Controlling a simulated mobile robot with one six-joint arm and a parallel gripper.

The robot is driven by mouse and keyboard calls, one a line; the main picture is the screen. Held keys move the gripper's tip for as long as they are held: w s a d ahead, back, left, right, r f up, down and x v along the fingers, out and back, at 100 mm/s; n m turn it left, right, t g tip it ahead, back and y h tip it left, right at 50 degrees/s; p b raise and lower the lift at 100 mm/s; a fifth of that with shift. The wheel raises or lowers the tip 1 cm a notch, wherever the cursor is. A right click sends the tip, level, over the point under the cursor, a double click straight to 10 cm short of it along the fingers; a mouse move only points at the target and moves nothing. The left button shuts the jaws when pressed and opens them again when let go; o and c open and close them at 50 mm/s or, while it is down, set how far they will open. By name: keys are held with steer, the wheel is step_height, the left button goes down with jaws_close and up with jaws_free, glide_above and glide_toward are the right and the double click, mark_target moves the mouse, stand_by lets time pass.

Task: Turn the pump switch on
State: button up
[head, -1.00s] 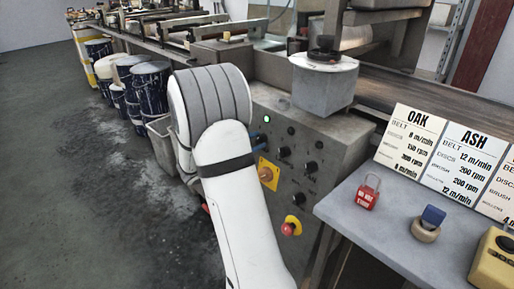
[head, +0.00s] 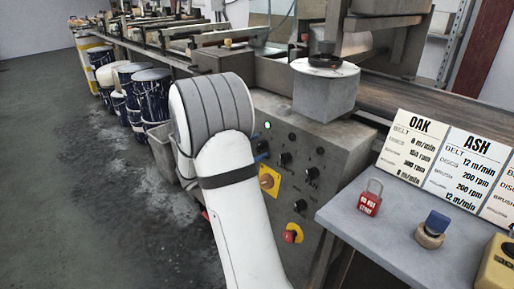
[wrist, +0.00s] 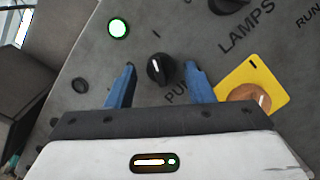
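The pump switch (wrist: 160,69) is a black round knob with a pale pointer line on the grey panel in the wrist view. I cannot tell how far the tips are from the panel. In the head view my arm hides most of the gripper; a blue finger (head: 262,147) shows beside the control panel (head: 315,150).
A lit green lamp (wrist: 119,27) is up and left of the knob. A yellow plate with an orange-brown switch (wrist: 250,98) is close to the right finger. A red emergency button (head: 291,236) is lower on the panel. A grey table (head: 385,235) stands right.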

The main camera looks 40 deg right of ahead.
steer(key=a+p, duration=0.1)
steer(key=a, duration=0.6)
steer(key=shift+a, duration=0.4)
steer(key=shift+p, duration=0.35)
